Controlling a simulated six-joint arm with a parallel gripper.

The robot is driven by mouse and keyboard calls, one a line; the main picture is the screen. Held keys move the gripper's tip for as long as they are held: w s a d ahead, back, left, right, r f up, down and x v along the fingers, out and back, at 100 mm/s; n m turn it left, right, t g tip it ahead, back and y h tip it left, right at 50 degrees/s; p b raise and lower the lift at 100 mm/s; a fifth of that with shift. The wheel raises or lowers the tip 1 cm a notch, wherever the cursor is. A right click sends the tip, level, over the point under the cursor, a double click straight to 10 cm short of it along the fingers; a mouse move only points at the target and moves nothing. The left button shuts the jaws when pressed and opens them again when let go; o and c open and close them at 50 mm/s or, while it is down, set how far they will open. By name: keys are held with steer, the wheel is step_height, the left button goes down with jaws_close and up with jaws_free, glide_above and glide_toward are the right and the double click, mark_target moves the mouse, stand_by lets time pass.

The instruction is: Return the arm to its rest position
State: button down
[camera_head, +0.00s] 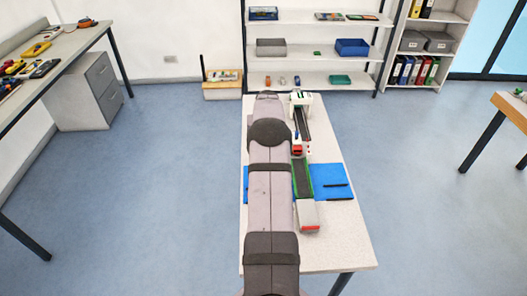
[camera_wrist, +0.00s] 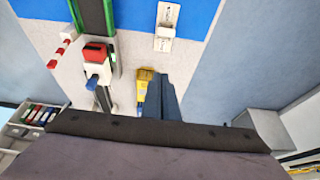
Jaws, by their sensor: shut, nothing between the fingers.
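My arm reaches away from me along the white table (camera_head: 332,250) in the head view, and its far end hides part of the table. My gripper does not show clearly there. In the wrist view, my gripper (camera_wrist: 162,80) appears as a dark blue-grey shape at the middle, shut with nothing held. A small yellow object (camera_wrist: 144,88) shows right beside it; I cannot tell whether they touch. A white crane model (camera_head: 301,98) stands at the table's far end, with a dark track running from it. A red and white piece (camera_head: 298,147) sits by the green strip (camera_head: 303,180).
A white block with a red end (camera_head: 309,215) is at the strip's near end. Shelves (camera_head: 318,62) stand behind the table. The floor (camera_head: 420,200) to the right is clear.

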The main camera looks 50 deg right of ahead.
steer(key=a+r+n+y, duration=0.15)
steer(key=a+r, duration=0.25)
steer(key=a, duration=1)
steer(key=a+r+n+y, duration=0.1)
steer(key=a+r+n, duration=0.2)
steer(key=a, duration=1.1)
steer(key=s+a+n+g, duration=0.3)
steer(key=s+a+n, duration=0.1)
steer(key=s+a, duration=1.6)
steer(key=s, duration=0.3)
steer(key=shift+s+a+y, duration=0.25)
steer(key=shift+y, duration=0.1)
steer(key=shift+f+n, duration=0.1)
steer(key=shift+n, duration=0.15)
